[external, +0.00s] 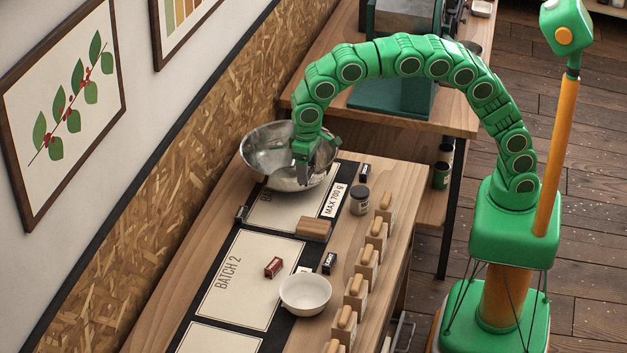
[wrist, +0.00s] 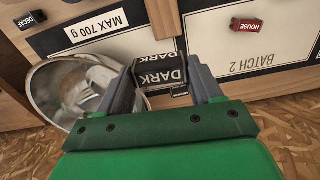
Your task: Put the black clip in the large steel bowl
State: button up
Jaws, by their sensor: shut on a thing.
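The large steel bowl (external: 262,150) stands at the far end of the bench, by the wall. My gripper (external: 306,172) points down over the bowl's right part in the external view. In the wrist view my gripper (wrist: 160,88) is shut on the black clip (wrist: 160,70), which has "DARK" in white letters. The clip is not clear in the external view. In the wrist view the bowl (wrist: 48,82) shows to the left of and partly behind the fingers. I cannot tell whether the clip is inside the rim.
A red "HOUSE" clip (external: 273,267) lies on the Batch 2 card (external: 232,282). A white bowl (external: 305,293), a wooden block (external: 313,228), a dark jar (external: 360,199) and other small black clips (external: 330,263) are nearby. Several wooden-topped pieces (external: 376,241) line the bench edge.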

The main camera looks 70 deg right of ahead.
jog(key=w+d, duration=0.6)
jog(key=d, duration=0.4)
jog(key=w+d, duration=0.6)
jog(key=d, duration=0.5)
jog(key=shift+n, duration=0.4)
jog(key=f, duration=1.7)
jog(key=shift+s+a+f, duration=0.15)
jog(key=shift+a+f, duration=0.1)
jog(key=shift+f, duration=0.1)
jog(key=o, duration=1)
